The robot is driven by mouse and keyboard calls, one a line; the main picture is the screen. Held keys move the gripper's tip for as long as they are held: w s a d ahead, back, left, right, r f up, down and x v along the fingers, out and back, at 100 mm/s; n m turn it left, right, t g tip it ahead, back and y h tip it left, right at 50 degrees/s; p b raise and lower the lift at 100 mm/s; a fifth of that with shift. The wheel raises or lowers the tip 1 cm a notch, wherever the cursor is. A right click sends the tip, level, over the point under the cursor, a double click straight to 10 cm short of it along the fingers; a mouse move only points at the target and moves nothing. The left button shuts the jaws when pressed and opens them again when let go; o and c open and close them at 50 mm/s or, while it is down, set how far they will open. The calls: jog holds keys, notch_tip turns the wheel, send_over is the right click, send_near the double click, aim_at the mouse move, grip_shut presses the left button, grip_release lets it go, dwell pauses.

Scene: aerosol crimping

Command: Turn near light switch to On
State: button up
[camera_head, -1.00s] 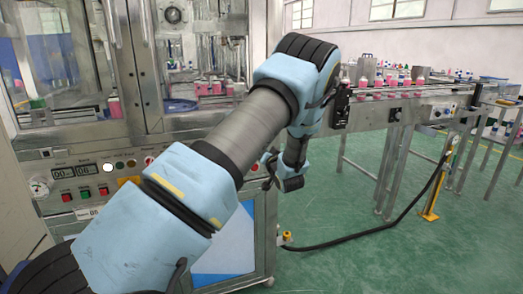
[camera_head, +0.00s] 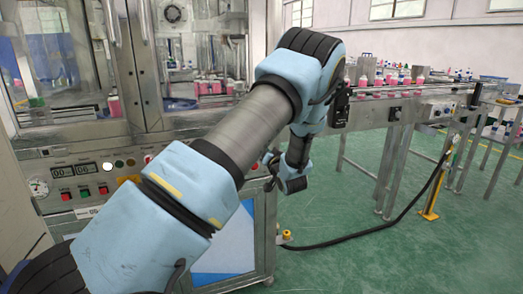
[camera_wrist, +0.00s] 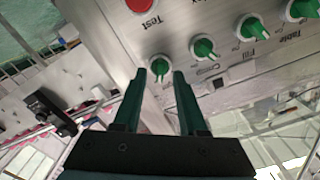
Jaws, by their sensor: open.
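A green rotary switch (camera_wrist: 158,66) is on the grey control panel (camera_wrist: 175,25) in the wrist view, at the end of a row of similar green switches. Its label is not readable, so I cannot confirm that it is the light switch, and its On/Off position is unclear. My gripper (camera_wrist: 160,75) is open, its dark green fingers on either side of this switch. I cannot tell whether they touch it. In the head view my arm covers this part of the panel, and the gripper is mostly hidden.
Neighbouring green switches (camera_wrist: 203,47) sit close beside it, with labels such as Fill and Table. A red Test button (camera_wrist: 140,4) is also near. In the head view a conveyor (camera_head: 410,107) with pink bottles runs to the right, and a black cable (camera_head: 370,232) crosses the green floor.

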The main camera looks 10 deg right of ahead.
jog(key=s+d+b, duration=0.1)
jog(key=s, duration=0.8)
